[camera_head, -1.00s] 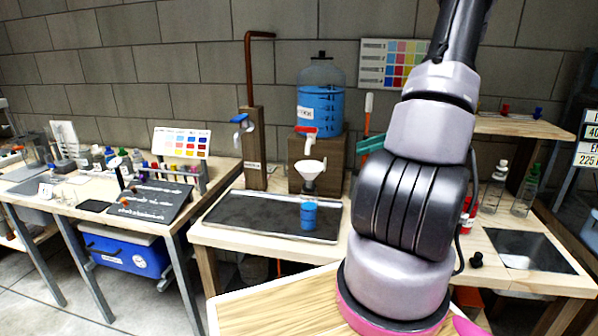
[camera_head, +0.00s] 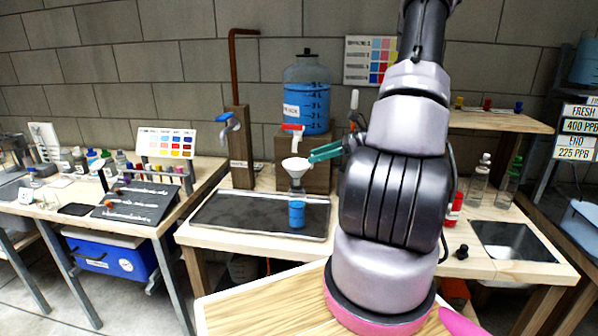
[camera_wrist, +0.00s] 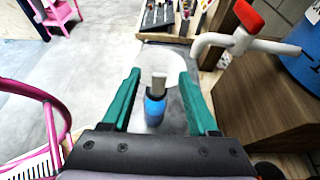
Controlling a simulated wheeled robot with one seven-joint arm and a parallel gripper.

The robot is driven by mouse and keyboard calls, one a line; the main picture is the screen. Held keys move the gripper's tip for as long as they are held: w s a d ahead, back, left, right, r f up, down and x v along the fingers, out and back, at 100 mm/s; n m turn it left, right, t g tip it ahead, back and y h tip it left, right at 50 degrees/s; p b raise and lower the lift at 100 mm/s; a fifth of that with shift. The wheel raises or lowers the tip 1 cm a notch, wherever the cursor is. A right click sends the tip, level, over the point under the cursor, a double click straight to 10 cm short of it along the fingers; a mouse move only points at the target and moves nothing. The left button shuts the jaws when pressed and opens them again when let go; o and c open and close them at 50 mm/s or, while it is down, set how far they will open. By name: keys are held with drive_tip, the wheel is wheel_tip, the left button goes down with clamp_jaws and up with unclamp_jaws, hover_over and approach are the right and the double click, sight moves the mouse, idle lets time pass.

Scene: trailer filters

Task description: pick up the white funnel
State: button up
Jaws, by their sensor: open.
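The white funnel (camera_head: 295,164) sits upright in the mouth of a small clear bottle with blue liquid (camera_head: 297,213), on the dark tray (camera_head: 240,217). My gripper (camera_head: 311,156) is open, with its green fingers pointing left at the right side of the funnel's rim. In the wrist view a pale, washed-out round shape, apparently the funnel (camera_wrist: 165,60), lies ahead of and between the two green fingertips (camera_wrist: 160,75). The blue bottle (camera_wrist: 154,108) shows below it. I cannot tell whether a finger touches the funnel.
A large blue water jug (camera_head: 306,100) stands on a wooden block behind the funnel. Its red-handled white tap (camera_head: 294,131) is close above the funnel; in the wrist view the tap (camera_wrist: 240,40) is right of the fingers. A wooden post with a blue tap (camera_head: 240,150) stands left.

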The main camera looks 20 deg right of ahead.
clamp_jaws()
idle(1.4)
